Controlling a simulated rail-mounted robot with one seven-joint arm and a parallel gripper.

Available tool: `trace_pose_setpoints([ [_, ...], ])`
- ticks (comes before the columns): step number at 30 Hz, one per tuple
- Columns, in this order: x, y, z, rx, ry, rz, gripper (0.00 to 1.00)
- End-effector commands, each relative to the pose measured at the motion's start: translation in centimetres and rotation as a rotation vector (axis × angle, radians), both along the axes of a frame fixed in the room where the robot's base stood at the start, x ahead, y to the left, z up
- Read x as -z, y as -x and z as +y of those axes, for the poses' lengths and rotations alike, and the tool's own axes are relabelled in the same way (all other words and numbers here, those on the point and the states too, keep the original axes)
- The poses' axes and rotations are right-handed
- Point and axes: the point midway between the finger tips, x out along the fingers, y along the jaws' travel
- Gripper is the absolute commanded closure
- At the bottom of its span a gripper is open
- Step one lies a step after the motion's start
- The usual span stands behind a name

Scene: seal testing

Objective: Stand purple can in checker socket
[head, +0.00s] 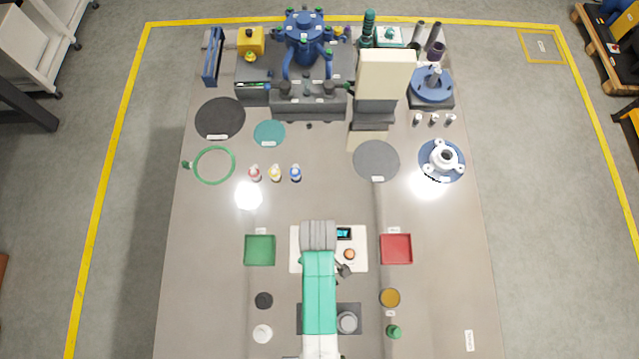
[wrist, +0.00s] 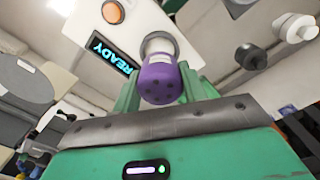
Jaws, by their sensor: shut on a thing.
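In the wrist view, my gripper (wrist: 163,90) has its green fingers shut on the purple can (wrist: 160,82). The can's purple end with dark dots faces the camera. Its pale far end meets a grey ring on the white checker (wrist: 200,20), which appears to be the socket. I cannot tell how deep the can sits in the ring. The checker's display (wrist: 108,55) reads READY, with an orange button (wrist: 112,12) beside it. In the head view, my arm covers part of the checker (head: 362,263) and hides the can and the fingers.
A green tray (head: 260,250) is left of the checker and a red tray (head: 396,249) is right. A dark plate (head: 330,306) with a grey cylinder (head: 347,322) lies in front. Three small bottles (head: 275,173) stand behind. Larger equipment fills the table's back.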

Motion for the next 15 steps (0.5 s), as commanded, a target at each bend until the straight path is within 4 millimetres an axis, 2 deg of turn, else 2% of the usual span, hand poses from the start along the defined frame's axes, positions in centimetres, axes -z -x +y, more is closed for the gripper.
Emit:
trace_pose_setpoints([
  [6,1.6,0.0,0.0,0.001,0.000,0.000,0.83],
  [10,1.2,0.0,0.0,0.001,0.000,0.000,0.83],
  [15,2.4,0.0,0.0,0.001,0.001,-0.001,0.83],
])
